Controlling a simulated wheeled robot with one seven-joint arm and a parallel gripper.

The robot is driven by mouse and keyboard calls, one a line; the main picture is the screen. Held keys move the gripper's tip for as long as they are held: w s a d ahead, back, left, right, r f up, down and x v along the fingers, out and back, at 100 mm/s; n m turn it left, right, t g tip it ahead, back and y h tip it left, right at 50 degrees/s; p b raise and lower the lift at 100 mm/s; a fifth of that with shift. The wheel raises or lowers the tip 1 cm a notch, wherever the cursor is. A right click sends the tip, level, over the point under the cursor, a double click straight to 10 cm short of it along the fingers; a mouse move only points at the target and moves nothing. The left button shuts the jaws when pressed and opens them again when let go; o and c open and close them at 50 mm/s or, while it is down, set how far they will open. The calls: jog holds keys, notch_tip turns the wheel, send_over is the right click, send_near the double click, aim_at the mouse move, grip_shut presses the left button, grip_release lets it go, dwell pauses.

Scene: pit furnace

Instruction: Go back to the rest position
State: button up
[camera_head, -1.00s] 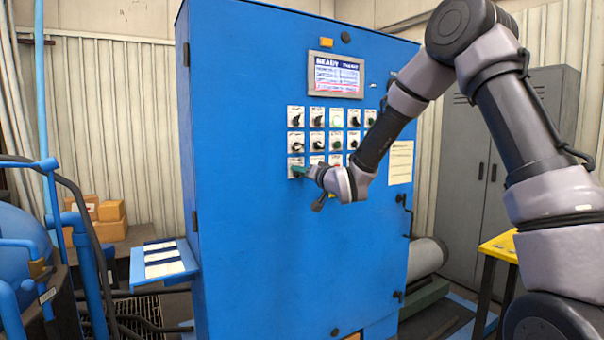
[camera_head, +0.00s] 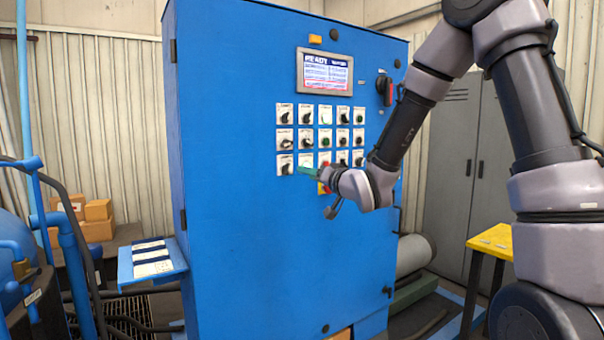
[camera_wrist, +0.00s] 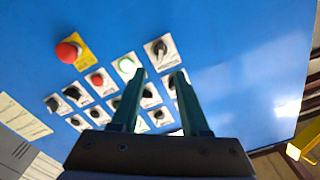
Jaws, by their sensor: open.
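My gripper (camera_head: 308,172) is in front of the lower rows of switches on the blue control cabinet (camera_head: 250,240). In the wrist view my gripper (camera_wrist: 158,88) shows two green fingers spread apart with nothing between them. Both point at the panel of knobs and buttons. A black selector switch (camera_wrist: 157,47) and a green-lit button (camera_wrist: 127,66) lie just beyond the fingertips. My arm reaches in from the right and is bent at the elbow. In the head view my gripper and wrist partly hide the lower right switches.
A yellow table (camera_head: 492,241) stands at the right, before grey lockers (camera_head: 455,170). Pipes crowd the left edge.

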jog(key=shift+s+d, duration=0.15)
jog(key=shift+s, duration=0.05)
jog(key=s+d+r+m+g+h, duration=0.2)
jog(key=s+d+r+h, duration=0.15)
jog(key=d, duration=0.55)
jog(key=s+d+r+m+g+h, duration=0.1)
jog(key=s+d+r+h, duration=0.1)
jog(key=s+d+h, duration=0.5)
jog(key=s+d+g+y, duration=0.1)
jog(key=s+d+g, duration=0.1)
jog(key=s, duration=0.7)
jog(key=s+d+m+g+y, duration=0.1)
jog(key=s+d+g, duration=0.1)
jog(key=s+d, duration=0.3)
jog(key=s, duration=0.3)
jog(key=shift+s+d+m+g, duration=0.25)
jog(key=shift+s+m+g, duration=0.05)
jog(key=shift+s+g, duration=0.1)
jog(key=shift+a+y, duration=0.1)
jog(key=shift+y, duration=0.25)
